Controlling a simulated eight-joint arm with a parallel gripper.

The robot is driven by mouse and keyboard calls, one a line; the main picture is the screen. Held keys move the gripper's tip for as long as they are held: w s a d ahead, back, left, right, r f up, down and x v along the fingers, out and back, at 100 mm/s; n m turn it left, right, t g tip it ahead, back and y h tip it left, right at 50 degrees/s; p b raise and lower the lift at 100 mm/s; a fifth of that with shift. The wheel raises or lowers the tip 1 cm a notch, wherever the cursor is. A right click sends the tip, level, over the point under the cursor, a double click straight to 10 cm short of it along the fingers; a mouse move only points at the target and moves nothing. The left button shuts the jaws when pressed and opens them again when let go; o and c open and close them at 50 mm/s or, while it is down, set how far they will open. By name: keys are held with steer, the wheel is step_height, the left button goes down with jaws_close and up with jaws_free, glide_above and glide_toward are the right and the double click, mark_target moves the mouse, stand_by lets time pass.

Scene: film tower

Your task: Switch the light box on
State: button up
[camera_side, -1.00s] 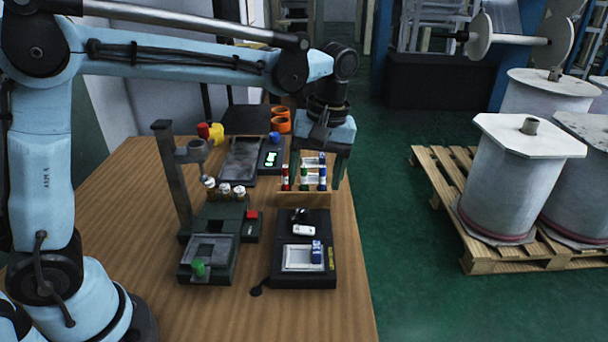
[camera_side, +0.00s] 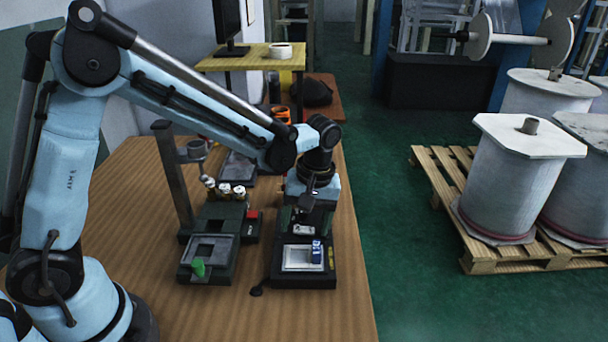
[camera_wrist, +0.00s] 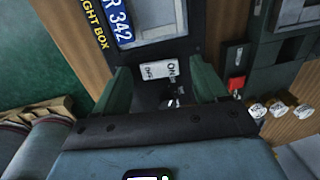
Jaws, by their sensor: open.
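The light box (camera_side: 274,272) is a black unit with a pale window (camera_side: 297,257) at the front of the wooden table. A small blue tag (camera_side: 316,251) lies on the window's right part; in the wrist view it reads "R 342" (camera_wrist: 120,20). A white ON/OFF label plate (camera_wrist: 159,71) sits behind the window. A small metal toggle lever (camera_wrist: 173,101) shows beside the plate, partly hidden by my gripper; I cannot tell its setting. My gripper (camera_side: 306,208) is open over the rear of the light box, its green fingers (camera_wrist: 162,80) apart on either side of plate and lever.
The table front is mostly clear. Reels on a pallet (camera_side: 480,250) stand right.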

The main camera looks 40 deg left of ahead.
steer(key=c, duration=1.1)
steer(key=shift+o, duration=0.2)
steer(key=shift+s+a+t+h, duration=0.15)
steer(key=shift+t+h, duration=0.45)
steer(key=shift+s+a+t+h, duration=0.15)
steer(key=shift+t+h, duration=0.45)
steer(key=o, duration=1.1)
steer(key=shift+c, duration=0.2)
steer(key=shift+r, duration=0.1)
step_height(320, 180, up, 12)
steer(key=s+a, duration=0.1)
steer(key=shift+s+a, duration=0.15)
